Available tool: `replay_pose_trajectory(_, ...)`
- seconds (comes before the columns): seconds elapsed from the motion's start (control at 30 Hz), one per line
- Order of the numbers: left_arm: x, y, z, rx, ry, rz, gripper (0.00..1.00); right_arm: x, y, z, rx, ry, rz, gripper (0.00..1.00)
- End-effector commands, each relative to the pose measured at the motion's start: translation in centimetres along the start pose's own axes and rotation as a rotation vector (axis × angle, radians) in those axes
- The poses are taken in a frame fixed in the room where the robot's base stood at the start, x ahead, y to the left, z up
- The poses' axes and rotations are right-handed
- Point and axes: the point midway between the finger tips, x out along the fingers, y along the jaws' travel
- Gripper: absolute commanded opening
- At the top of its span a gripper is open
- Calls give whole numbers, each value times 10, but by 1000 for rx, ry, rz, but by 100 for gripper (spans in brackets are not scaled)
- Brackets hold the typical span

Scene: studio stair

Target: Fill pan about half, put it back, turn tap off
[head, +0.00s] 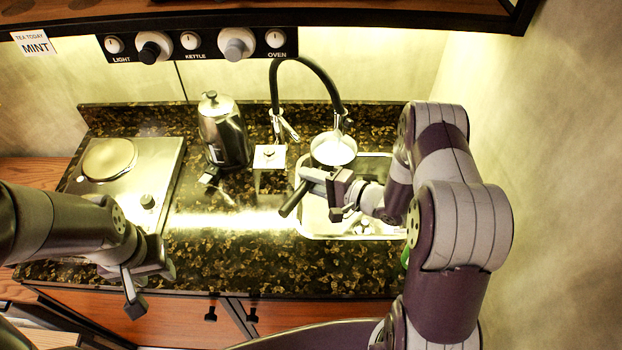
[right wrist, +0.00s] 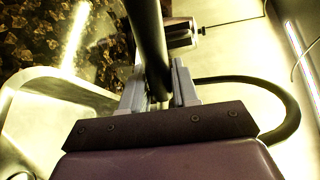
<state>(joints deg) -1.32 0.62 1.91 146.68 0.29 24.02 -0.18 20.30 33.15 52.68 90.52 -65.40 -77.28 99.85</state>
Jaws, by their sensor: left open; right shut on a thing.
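The pan (head: 333,149) is held over the sink (head: 372,229), under the tap's spout head (head: 342,121). Its inside looks pale and bright; I cannot tell the water level or whether water is running. My right gripper (head: 328,190) is shut on the pan's dark handle (head: 291,199). In the right wrist view the dark handle (right wrist: 147,35) runs between the fingers of the right gripper (right wrist: 161,88). The tap (head: 275,88) has a black arched hose and a metal body beside the sink. My left gripper (head: 143,285) is open and empty, low over the counter's front edge at the left.
A metal hob (head: 160,180) with a round plate is on the left of the dark speckled counter (head: 270,262). A steel kettle (head: 222,131) stands behind the middle. A knob panel (head: 197,45) is above. The counter's front middle is clear.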

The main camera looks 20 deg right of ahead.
Motion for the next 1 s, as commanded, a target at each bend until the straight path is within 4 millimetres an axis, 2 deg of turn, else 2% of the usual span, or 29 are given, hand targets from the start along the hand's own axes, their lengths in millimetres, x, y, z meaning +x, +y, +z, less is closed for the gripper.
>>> replay_pose_trajectory(0.3, -2, 0, 0, 0, 0, 0, 43, 0, -2, 3, -3, -1, -3, 0)
replay_pose_trajectory(0.47, -13, 0, -2, 0, 0, 0, 43, -1, -2, 27, 0, -3, -1, 0)
replay_pose_trajectory(0.7, -25, 0, -3, 0, 0, 0, 43, -2, 5, 72, -1, -3, -2, 0)
replay_pose_trajectory(0.8, -25, 0, -3, 0, 0, 0, 43, -2, 7, 79, -4, -1, -3, 0)
replay_pose_trajectory(1.0, -24, 0, -3, 0, 0, 0, 43, -2, 8, 80, -5, 1, -4, 0)
